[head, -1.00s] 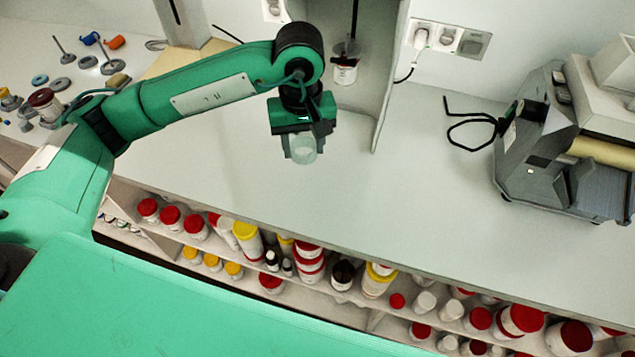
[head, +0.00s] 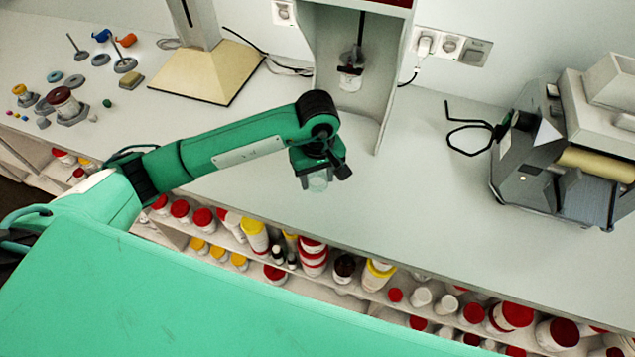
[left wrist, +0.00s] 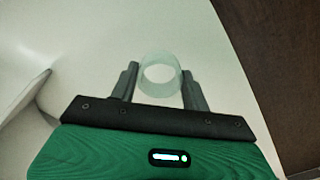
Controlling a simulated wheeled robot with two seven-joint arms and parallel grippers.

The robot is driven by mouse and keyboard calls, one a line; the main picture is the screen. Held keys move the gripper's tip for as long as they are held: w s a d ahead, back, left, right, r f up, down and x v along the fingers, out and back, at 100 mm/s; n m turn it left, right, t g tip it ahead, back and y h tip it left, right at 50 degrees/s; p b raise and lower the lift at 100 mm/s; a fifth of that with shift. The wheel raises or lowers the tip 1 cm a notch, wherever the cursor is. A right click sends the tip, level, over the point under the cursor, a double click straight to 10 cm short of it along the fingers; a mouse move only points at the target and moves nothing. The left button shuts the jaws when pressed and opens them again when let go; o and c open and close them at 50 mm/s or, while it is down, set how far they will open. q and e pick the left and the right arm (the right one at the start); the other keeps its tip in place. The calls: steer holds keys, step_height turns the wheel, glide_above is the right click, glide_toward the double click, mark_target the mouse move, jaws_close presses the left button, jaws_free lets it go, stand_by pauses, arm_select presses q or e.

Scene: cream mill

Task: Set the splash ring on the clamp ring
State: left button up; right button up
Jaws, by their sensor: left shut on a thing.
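The splash ring appears to be the pale, translucent ring (head: 318,185) below my left gripper (head: 318,174). In the left wrist view the ring (left wrist: 160,89) sits between the two dark fingers of the left gripper (left wrist: 160,76), which are shut on it. The ring is held in the air near the bench's front edge. A white jar-like part (head: 350,80) stands under a vertical shaft in the bay at the back; I cannot tell whether the clamp ring is there. My right gripper is not in view.
The bench (head: 430,190) is clear between the bay and the grey roller mill (head: 560,150). A black bent rod (head: 468,132) lies left of the mill. A stand with a cream base (head: 205,75) and small parts are at left. Shelves of red-lidded bottles (head: 312,255) run below.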

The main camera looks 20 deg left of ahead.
mark_target(317, 196)
arm_select(q)
steer(key=shift+f, duration=0.7)
step_height(317, 196, down, 4)
steer(key=shift+r+p, duration=0.15)
steer(key=shift+p, duration=0.5)
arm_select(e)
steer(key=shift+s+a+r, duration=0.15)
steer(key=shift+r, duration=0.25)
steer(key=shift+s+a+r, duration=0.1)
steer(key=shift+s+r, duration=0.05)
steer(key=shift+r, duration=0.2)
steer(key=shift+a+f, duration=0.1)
arm_select(q)
steer(key=shift+f+b, duration=0.2)
steer(key=shift+b, duration=0.1)
steer(key=o, duration=0.9)
steer(key=shift+o, duration=0.2)
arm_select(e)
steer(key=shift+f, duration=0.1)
arm_select(q)
steer(key=shift+r, duration=0.15)
